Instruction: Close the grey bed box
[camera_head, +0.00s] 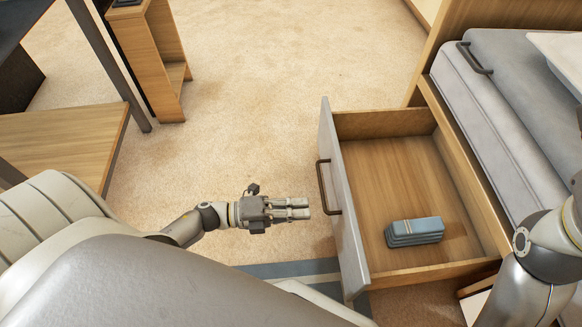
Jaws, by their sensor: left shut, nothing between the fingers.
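The grey bed box (340,195) is a drawer pulled out from the right-hand bed side, with a grey front panel and wooden inside. A dark bar handle (327,188) is fixed on its front. A folded blue-grey cloth bundle (414,231) lies inside on the drawer floor. My left gripper (308,208) is shut and empty, pointing right, in front of the drawer panel just left of the handle and seemingly apart from it. My right arm shows at the lower right edge, but its gripper is out of view.
The bed (490,120) with a grey mattress stands at the right, with another dark handle (475,58) on its side. A wooden shelf unit (150,50) stands at the upper left, near a wooden platform (65,140). Open carpet (260,90) lies between. A blue-grey rug (290,268) is below.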

